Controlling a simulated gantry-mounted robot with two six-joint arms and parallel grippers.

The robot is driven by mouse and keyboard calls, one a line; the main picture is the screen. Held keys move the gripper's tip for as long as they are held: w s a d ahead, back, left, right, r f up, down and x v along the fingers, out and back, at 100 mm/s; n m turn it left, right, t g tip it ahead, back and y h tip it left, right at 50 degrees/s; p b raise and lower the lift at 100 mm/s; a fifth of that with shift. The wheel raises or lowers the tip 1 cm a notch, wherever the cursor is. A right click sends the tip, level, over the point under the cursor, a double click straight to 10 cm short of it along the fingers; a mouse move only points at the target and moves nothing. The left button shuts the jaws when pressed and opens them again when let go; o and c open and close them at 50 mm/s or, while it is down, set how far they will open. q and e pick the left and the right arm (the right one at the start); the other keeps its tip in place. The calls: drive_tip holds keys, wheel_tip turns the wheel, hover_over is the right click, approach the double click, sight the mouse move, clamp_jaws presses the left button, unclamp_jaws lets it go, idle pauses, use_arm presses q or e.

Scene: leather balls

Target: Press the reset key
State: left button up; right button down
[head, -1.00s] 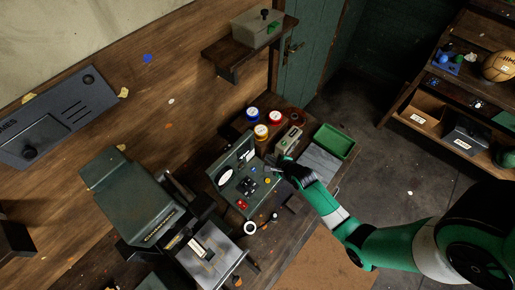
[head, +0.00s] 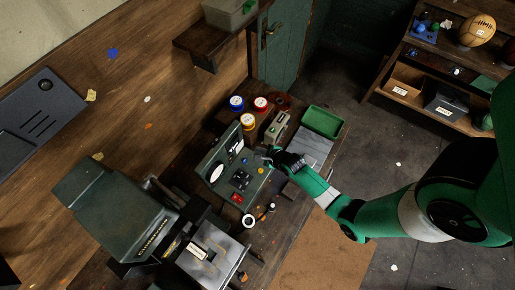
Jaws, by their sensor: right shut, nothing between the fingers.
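A green control box (head: 222,185) with an upright back panel stands on the dark workbench. Its face carries a group of black keys (head: 240,179), a red button (head: 237,197) and a few small coloured parts. Which of these is the reset key is too small to read. My right gripper (head: 266,156) is shut and empty, over the upper right edge of the control box. Its fingertips point left towards the panel; whether they touch anything I cannot tell. My left gripper is not in view.
A green tray (head: 322,122) lies at the right. A large green machine (head: 115,208) stands at the left.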

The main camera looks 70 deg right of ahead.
use_arm(q)
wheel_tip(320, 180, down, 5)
drive_tip(key=b, duration=0.3)
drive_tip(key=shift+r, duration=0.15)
use_arm(e)
wheel_tip(320, 180, down, 5)
drive_tip(key=shift+f, duration=0.1)
use_arm(q)
drive_tip(key=shift+b, duration=0.3)
idle(1.1)
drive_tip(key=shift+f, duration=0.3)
use_arm(e)
drive_tip(key=shift+f, duration=0.35)
use_arm(q)
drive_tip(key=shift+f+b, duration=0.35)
drive_tip(key=shift+b, duration=0.3)
use_arm(e)
drive_tip(key=shift+f, duration=0.45)
drive_tip(key=shift+r, duration=0.1)
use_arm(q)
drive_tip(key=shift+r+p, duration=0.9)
use_arm(e)
drive_tip(key=shift+r, duration=0.8)
